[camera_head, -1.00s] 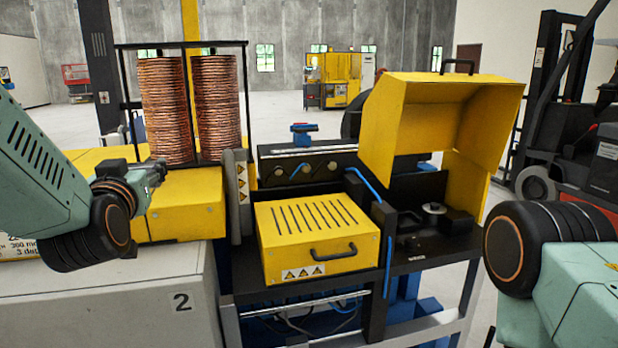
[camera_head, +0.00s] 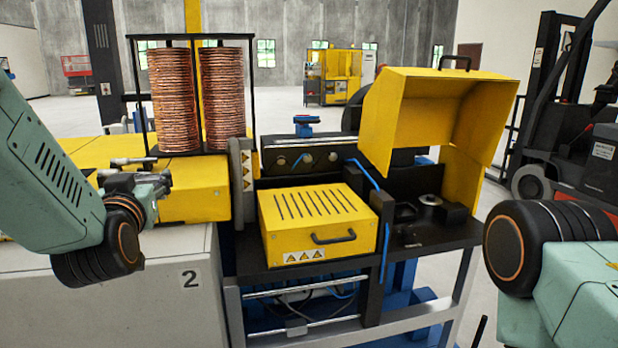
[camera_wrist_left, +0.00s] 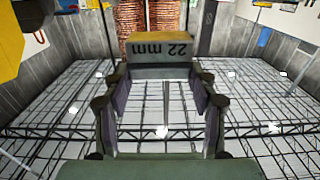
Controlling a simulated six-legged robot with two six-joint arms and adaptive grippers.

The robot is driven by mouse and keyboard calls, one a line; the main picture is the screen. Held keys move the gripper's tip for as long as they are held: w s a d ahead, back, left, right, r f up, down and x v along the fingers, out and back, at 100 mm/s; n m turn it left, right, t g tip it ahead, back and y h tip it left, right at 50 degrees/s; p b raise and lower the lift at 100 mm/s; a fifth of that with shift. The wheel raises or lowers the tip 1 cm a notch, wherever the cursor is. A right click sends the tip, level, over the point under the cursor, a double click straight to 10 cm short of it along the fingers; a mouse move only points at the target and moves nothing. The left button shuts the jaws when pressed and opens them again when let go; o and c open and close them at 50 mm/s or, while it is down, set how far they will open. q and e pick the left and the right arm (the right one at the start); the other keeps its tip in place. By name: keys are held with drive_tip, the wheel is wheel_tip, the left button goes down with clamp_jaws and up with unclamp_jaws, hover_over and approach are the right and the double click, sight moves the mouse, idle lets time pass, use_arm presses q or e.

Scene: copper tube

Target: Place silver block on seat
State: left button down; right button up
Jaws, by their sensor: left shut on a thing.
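My left gripper (camera_head: 148,172) is in front of the yellow machine at the left of the head view. In the left wrist view, the gripper (camera_wrist_left: 162,75) is shut on a block (camera_wrist_left: 160,52) with a dark grey face marked "22 mm" and a tan-lit top. The block lies across the fingertips and is hard to make out in the head view. Under the raised yellow hood (camera_head: 405,125) at the right is a black fixture area with a small round silver piece (camera_head: 430,199); which part is the seat I cannot tell. My right gripper is out of view.
A closed yellow slotted cover (camera_head: 310,222) with a black handle stands between my left gripper and the hooded fixture. Copper coils (camera_head: 222,98) stand behind the left gripper. A blue hose (camera_head: 385,250) hangs beside the cover. A forklift (camera_head: 570,130) stands at the far right.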

use_arm(q)
drive_tip(key=s+d+f+m+h+b, duration=0.1)
drive_tip(key=s+d+f+b, duration=0.3)
drive_tip(key=f, duration=0.8)
drive_tip(key=s+d+f+m+h+b, duration=0.1)
drive_tip(key=s+d+f+b, duration=0.3)
drive_tip(key=f, duration=0.8)
drive_tip(key=s+d+f+m+h+b, duration=0.1)
drive_tip(key=s+d+f+b, duration=0.3)
drive_tip(key=f, duration=0.8)
drive_tip(key=shift+s+t+h, duration=0.4)
drive_tip(key=shift+s+h, duration=0.15)
drive_tip(key=shift+h, duration=0.25)
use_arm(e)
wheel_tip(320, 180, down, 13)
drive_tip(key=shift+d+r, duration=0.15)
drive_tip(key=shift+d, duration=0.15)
use_arm(q)
drive_tip(key=shift+s+d+r, duration=0.1)
drive_tip(key=shift+r, duration=0.05)
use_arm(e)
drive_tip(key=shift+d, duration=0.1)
use_arm(q)
drive_tip(key=shift+w, duration=0.2)
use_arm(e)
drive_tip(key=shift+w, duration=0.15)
